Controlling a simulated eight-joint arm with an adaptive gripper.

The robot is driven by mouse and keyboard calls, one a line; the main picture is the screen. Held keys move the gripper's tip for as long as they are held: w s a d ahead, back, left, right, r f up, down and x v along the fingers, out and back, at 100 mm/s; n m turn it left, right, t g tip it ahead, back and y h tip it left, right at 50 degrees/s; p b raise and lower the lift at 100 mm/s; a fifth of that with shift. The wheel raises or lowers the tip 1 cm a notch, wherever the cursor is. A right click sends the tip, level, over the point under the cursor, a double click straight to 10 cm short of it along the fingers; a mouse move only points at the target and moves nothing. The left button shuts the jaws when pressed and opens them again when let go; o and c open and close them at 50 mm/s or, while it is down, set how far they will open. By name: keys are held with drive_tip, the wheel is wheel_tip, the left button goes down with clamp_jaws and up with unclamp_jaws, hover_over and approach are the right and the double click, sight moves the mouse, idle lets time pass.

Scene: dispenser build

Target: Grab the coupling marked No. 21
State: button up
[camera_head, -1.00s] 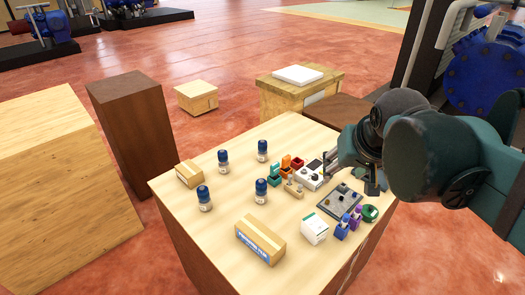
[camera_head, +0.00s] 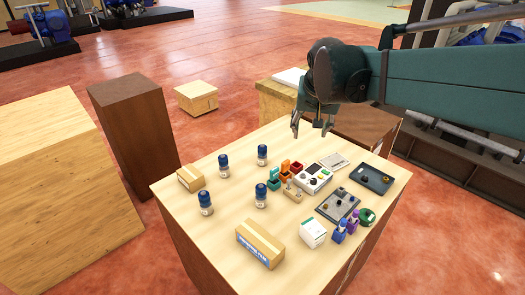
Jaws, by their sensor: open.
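No marking reading No. 21 is legible, so I cannot tell which small part is the coupling. A grey board (camera_head: 329,211) on the table bears a few small dark and brass-coloured pieces. A dark shallow tray (camera_head: 372,173) behind it to the right holds a small brass-coloured piece (camera_head: 386,180). A small wooden block (camera_head: 292,195) with short pegs stands left of the board. My gripper (camera_head: 311,131) is open and empty, fingers pointing down, above the table's far edge and apart from all these parts.
The wooden table (camera_head: 222,237) also carries a white device (camera_head: 314,180), teal and orange bins, several blue-capped bottles, cardboard boxes (camera_head: 261,242), a white box (camera_head: 313,233), blue and purple bottles, and a green roll (camera_head: 367,216).

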drive_tip(key=w+a+f+p, duration=0.1)
drive_tip(key=w+a, duration=0.3)
drive_tip(key=w, duration=0.3)
drive_tip(key=w+a+f+p, duration=0.2)
drive_tip(key=w+a, duration=0.2)
drive_tip(key=w, duration=0.3)
drive_tip(key=m+g+h+p, duration=0.1)
drive_tip(key=m+p, duration=0.1)
hover_over(262, 146)
wheel_tip(262, 146, down, 8)
wheel_tip(262, 146, down, 13)
drive_tip(key=shift+s+f, duration=0.1)
drive_tip(key=shift+f, duration=0.65)
drive_tip(key=shift+f, duration=0.1)
drive_tip(key=shift+x, duration=1.2)
drive_tip(key=shift+p+x, duration=0.55)
drive_tip(key=shift+x, duration=2.05)
